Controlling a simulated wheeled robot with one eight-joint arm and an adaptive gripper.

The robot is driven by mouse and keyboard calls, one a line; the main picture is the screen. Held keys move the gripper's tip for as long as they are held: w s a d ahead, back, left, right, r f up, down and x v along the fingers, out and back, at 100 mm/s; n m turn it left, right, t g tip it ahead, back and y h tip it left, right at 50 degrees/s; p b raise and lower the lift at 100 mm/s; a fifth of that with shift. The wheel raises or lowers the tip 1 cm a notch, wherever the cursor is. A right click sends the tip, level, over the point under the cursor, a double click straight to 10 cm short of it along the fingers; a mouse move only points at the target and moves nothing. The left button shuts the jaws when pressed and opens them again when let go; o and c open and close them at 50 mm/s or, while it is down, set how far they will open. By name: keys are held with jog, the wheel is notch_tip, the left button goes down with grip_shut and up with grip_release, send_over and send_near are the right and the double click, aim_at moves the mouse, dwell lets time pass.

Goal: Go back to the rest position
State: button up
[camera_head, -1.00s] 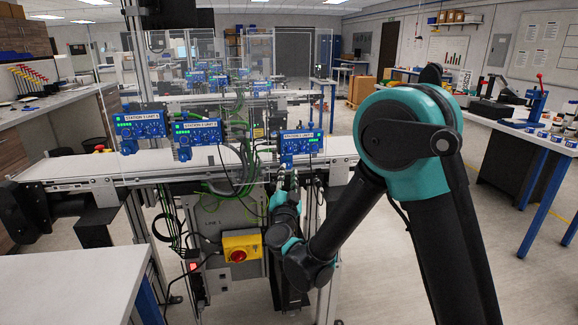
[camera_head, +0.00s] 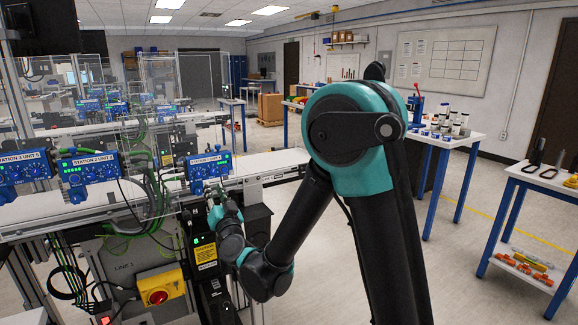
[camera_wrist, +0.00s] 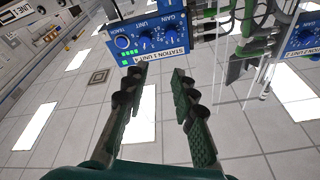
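A blue control unit (camera_wrist: 150,36) labelled Station 1 sits just beyond the fingertips, with knobs and lit green lights. I cannot tell whether the fingers touch it. In the head view my gripper (camera_head: 216,206) is small, just below the rightmost blue unit (camera_head: 209,166) at the conveyor's edge. My arm is bent, reaching down and left from its large teal joint; it is not folded in.
The belt conveyor (camera_head: 262,165) runs across the left, with a second blue unit (camera_head: 90,172), clear panels and hanging cables. A yellow box with a red knob (camera_head: 160,287) is below. Blue-legged tables (camera_head: 535,178) stand right. Open floor (camera_head: 470,250) lies between.

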jog(key=s+d+f+n+g+h, duration=0.15)
jog(key=d+f+g, duration=0.35)
jog(key=d, duration=0.6)
jog(key=s+d+f+n+g+h, duration=0.1)
jog(key=d+f+n+g+h, duration=0.15)
jog(key=d+f, duration=0.7)
jog(key=s+d+f+m+g+h, duration=0.2)
jog(key=s+d+f+g+h, duration=0.1)
jog(key=s+d, duration=0.6)
jog(key=s+d+f+m+g+h, duration=0.2)
jog(key=s+d+f, duration=0.4)
jog(key=d, duration=0.8)
jog(key=s+g+h, duration=0.1)
jog(key=s, duration=0.1)
jog(key=shift+s+d+m+g, duration=0.3)
jog(key=shift+s+d+g, duration=0.05)
jog(key=shift+f, duration=0.1)
